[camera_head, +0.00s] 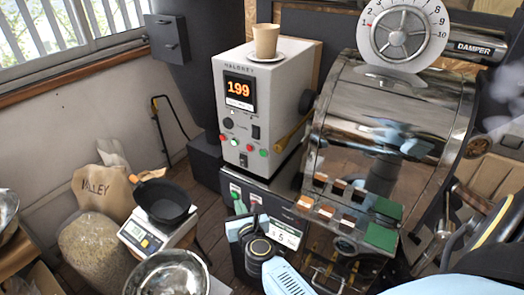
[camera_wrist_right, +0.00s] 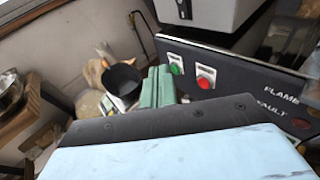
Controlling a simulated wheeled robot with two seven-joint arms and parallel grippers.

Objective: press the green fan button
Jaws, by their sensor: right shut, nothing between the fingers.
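A green button (camera_wrist_right: 176,66) sits beside a red button (camera_wrist_right: 205,78) on the dark lower panel in the right wrist view. The green button also shows in the head view (camera_head: 235,190), low on the panel under the grey control box. I cannot read a fan label on it. My right gripper (camera_wrist_right: 158,73) is shut and empty, its pale green fingers just left of the green button in the wrist view. In the head view my right gripper (camera_head: 240,208) is in front of the lower panel, partly hidden by its own wrist. I cannot tell whether it touches. My left gripper is not in view.
The grey control box (camera_head: 233,70) has more red and green buttons and a 199 display; a paper cup (camera_head: 265,41) stands on top. The shiny roaster drum (camera_head: 395,110) is to the right. A scale with a black bowl (camera_head: 163,203) stands at the left.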

